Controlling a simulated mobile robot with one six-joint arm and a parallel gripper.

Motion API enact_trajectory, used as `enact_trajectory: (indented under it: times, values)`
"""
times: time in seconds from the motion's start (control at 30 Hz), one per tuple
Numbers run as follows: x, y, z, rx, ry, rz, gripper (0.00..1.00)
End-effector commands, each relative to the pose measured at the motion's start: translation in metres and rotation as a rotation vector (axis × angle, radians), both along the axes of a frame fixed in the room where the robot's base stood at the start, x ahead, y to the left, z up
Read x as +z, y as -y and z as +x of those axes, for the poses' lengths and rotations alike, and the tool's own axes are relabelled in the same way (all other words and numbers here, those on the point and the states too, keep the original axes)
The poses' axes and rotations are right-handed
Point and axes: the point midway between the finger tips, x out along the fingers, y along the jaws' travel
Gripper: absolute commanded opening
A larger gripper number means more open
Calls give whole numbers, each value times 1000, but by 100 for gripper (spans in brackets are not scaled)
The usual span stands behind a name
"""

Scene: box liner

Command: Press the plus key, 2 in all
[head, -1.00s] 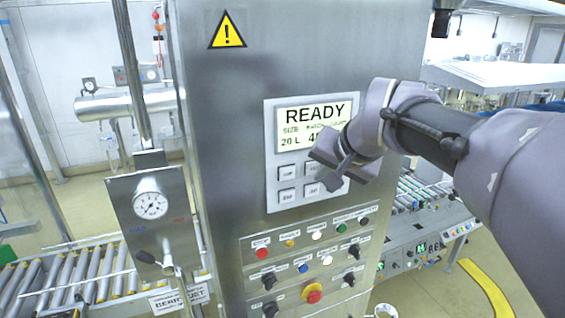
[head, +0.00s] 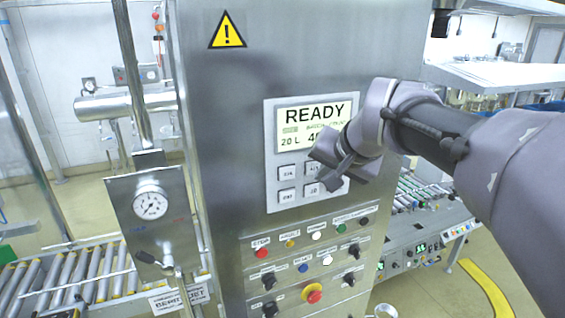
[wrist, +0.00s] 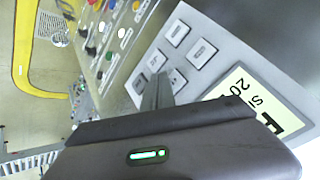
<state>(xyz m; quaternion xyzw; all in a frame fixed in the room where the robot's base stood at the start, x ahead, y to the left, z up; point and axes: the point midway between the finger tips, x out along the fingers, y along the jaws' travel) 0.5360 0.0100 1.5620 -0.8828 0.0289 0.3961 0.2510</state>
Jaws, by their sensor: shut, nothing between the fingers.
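The grey keypad panel (head: 272,203) is on the steel cabinet face, with a lit display (head: 303,112) that reads READY and 20 L. Below the display are square light keys (head: 287,173); they also show in the wrist view (wrist: 197,53). Their labels are too small to read, so I cannot tell which is the plus key. My gripper (head: 335,183) is shut and empty in front of the right part of the keypad, hiding some keys. In the wrist view its fingertips (wrist: 157,90) are close over the lower keys; I cannot tell whether they touch one.
A pressure gauge (head: 151,203) stands at left. Roller conveyors (head: 62,283) run beside the cabinet. My arm comes in from the right.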

Motion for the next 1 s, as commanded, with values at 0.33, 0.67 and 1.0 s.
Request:
enact_trajectory:
  times: [0.33,0.67,1.0]
  values:
    - [0,0,0,0,0,0,0]
    - [0,-3,8,0,0,0,0]
    - [0,-3,9,0,0,0,0]
